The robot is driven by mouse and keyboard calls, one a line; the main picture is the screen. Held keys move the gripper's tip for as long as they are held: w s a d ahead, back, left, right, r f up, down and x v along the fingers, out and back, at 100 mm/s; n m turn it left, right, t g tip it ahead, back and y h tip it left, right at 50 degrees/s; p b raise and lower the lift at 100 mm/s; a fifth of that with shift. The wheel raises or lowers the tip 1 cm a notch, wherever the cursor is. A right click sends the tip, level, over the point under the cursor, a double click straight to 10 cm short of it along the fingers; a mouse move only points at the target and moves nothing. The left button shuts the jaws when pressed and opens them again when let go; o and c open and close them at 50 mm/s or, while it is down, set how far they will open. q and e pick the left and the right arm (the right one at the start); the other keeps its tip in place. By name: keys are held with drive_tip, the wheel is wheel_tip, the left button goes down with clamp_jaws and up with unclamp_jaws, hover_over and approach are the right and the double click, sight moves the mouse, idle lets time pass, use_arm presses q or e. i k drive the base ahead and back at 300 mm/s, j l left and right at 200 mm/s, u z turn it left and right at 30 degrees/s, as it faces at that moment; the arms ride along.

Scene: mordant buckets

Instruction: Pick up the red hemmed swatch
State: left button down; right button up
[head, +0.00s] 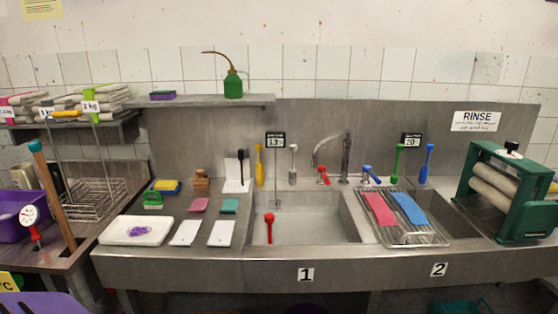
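A long pinkish-red swatch (379,208) lies flat on a wire rack (425,240) over the right part of the sink. A blue swatch (408,208) lies beside it on the right. A smaller pink piece (199,205) lies on the counter left of the sink, beside a teal piece (230,206). The long one is the redder of the two; hems are too small to make out. Neither of my grippers shows in the head view.
A sink basin (290,222) with a tap (346,158) and a red-headed tool (269,219) is left of the rack. A green roller wringer (490,195) stands close on the right. White tiles (184,233) and a white board (137,230) lie on the left counter.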

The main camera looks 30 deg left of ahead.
sight(200, 205)
drive_tip(key=u, duration=1.7)
